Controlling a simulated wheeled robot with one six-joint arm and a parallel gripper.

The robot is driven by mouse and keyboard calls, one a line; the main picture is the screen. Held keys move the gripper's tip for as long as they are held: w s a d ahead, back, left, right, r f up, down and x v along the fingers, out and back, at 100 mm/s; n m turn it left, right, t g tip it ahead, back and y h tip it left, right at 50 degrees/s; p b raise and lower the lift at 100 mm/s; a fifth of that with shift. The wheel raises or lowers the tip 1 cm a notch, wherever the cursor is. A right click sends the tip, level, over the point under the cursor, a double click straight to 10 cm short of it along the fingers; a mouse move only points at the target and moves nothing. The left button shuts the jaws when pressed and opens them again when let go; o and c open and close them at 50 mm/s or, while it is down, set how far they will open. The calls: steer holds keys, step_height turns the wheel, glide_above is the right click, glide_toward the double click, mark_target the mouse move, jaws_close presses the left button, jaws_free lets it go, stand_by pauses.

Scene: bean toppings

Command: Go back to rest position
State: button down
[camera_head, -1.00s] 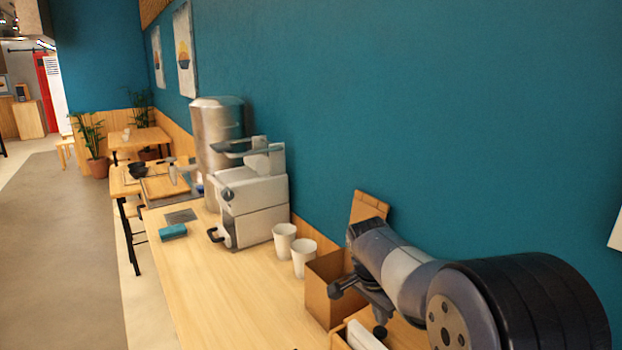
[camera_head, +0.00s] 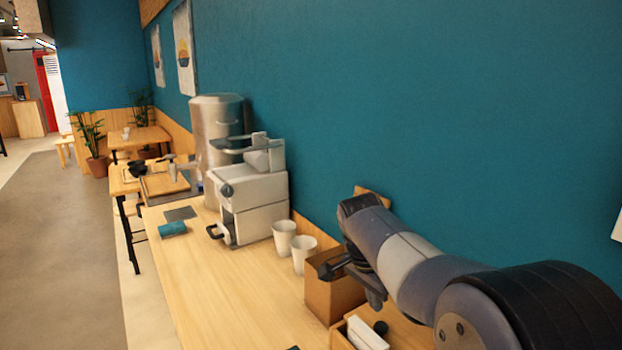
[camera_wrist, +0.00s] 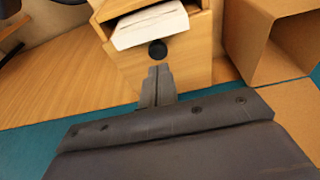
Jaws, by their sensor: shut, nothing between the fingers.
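My gripper (camera_wrist: 158,85) shows in the wrist view with its fingers together and nothing between them. Its tip lies in front of a wooden box with a dark round knob (camera_wrist: 157,50); I cannot tell whether they touch. In the head view my arm reaches in from the lower right, and the gripper end (camera_head: 335,270) is beside an open brown cardboard box (camera_head: 330,298), its fingers small and partly hidden.
Two white cups (camera_head: 284,238) stand left of the cardboard box, by a white machine (camera_head: 255,205). A steel urn (camera_head: 215,140) stands behind. A white item (camera_head: 366,334) sits in the wooden box. The blue wall is close behind.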

steer(key=x, duration=0.5)
steer(key=shift+d+f, duration=0.15)
steer(key=shift+f, duration=0.1)
steer(key=r, duration=0.3)
steer(key=w+r+p, duration=0.1)
steer(key=r, duration=0.1)
steer(key=shift+d+r, duration=0.25)
steer(key=shift+d, duration=0.15)
steer(key=v, duration=1)
steer(key=t+h+b, duration=0.5)
steer(key=h+b, duration=0.2)
steer(key=b, duration=0.9)
glide_toward(380, 325)
steer(key=s+r, duration=0.1)
steer(key=shift+s+a+m, duration=0.3)
steer(key=shift+s+a, duration=0.05)
